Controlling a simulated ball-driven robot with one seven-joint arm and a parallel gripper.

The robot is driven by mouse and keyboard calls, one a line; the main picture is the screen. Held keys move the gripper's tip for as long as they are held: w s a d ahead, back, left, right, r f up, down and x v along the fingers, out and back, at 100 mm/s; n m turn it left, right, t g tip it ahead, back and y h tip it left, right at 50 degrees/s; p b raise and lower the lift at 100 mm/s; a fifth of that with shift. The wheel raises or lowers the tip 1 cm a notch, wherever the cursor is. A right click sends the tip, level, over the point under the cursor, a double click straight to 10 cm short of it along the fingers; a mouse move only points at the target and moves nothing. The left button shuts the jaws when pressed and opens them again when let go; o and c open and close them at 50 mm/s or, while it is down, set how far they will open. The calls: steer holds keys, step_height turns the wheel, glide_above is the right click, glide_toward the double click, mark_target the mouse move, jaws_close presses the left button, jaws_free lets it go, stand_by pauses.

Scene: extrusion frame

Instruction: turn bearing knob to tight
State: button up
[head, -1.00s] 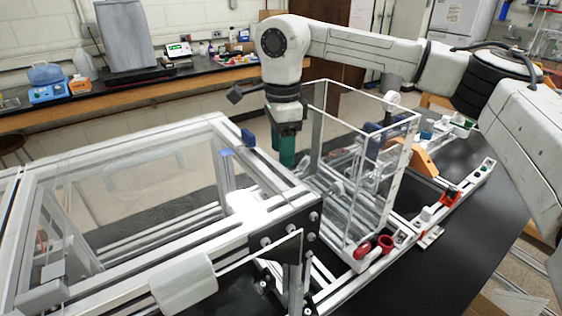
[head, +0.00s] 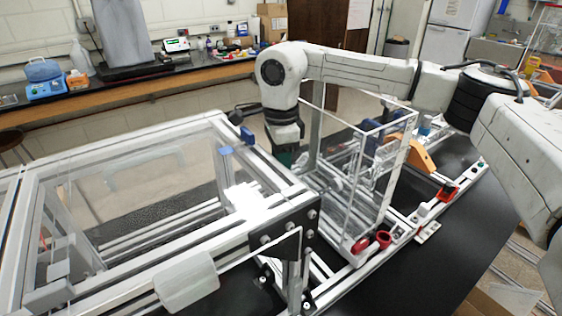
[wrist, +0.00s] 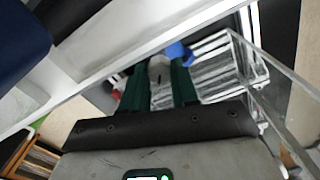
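My gripper (head: 287,156) points down behind the near frame's corner, beside the clear-walled box; its lower end is hidden in the head view. In the wrist view my gripper (wrist: 155,68) shows two green fingers spread apart with a gap between them. A small grey-white part shows between the tips; I cannot tell if it is touched. A blue rounded part (wrist: 176,52) lies just beyond the right fingertip. Two red round parts, one (head: 361,245) at the box's front foot and one (head: 384,239) beside it, are well apart from my gripper. I cannot tell which part is the bearing knob.
The aluminium extrusion frame (head: 110,255) fills the left foreground. The clear-walled box (head: 378,200) stands right of my gripper, with upright edges close to it. An orange bracket (head: 420,157) and a rail with red parts lie farther right on the black table (head: 475,235).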

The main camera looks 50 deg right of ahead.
jaws_close()
steer(key=shift+f+m+b, duration=0.2)
steer(key=shift+m+b, duration=0.65)
steer(key=shift+m, duration=0.05)
steer(key=shift+r+m, duration=0.2)
steer(key=shift+m, duration=0.4)
steer(key=o, duration=0.5)
jaws_free()
steer(key=shift+o, duration=0.2)
step_height(320, 180, up, 11)
steer(key=b, duration=0.2)
steer(key=shift+f, duration=0.2)
